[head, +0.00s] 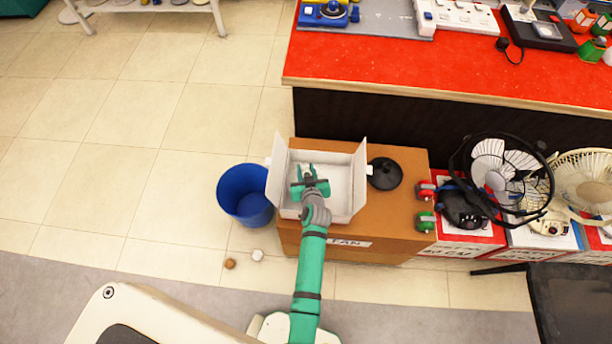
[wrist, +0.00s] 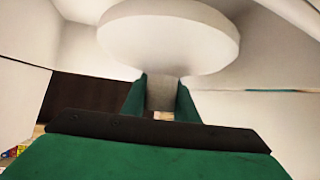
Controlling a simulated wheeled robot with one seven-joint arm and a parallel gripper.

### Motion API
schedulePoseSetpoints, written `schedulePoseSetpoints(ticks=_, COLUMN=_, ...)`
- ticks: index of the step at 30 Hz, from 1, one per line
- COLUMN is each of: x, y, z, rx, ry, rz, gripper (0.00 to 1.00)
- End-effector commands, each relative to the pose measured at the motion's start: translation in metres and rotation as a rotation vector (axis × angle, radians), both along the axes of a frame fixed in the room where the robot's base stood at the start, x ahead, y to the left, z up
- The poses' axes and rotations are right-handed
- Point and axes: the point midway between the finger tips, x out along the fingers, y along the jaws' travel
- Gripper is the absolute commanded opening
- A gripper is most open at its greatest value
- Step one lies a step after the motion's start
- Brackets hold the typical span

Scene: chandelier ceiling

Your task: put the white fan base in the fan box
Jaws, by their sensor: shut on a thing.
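The white fan base (wrist: 170,40) fills the upper middle of the wrist view as a round white disc with a short stem. My gripper (head: 311,174) is shut on that stem, with a green finger on each side. In the head view my gripper is over or inside an open white box (head: 344,205) with raised side flaps; I cannot tell how deep. The white box sits on a brown cardboard box (head: 300,238) labelled FAN. In the head view the base is hard to tell from the box's white interior.
A black round base (head: 384,173) stands right of the white box. A blue bin (head: 245,195) is to the left. Fans (head: 495,170) on boxes stand at the right. A red counter (head: 450,60) is behind. Two small balls (head: 257,255) lie on the floor.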

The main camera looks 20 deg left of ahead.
Motion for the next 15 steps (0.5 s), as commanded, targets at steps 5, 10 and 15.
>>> schedulePoseSetpoints(ticks=5, x=0.001, y=0.0, z=-0.012, rx=0.0, ry=-0.001, rz=0.0, gripper=0.0)
schedulePoseSetpoints(ticks=10, x=0.001, y=0.0, z=-0.035, rx=0.002, ry=0.0, rz=0.0, gripper=0.0)
schedulePoseSetpoints(ticks=15, x=0.001, y=0.0, z=-0.046, rx=0.001, ry=-0.002, rz=0.0, gripper=0.0)
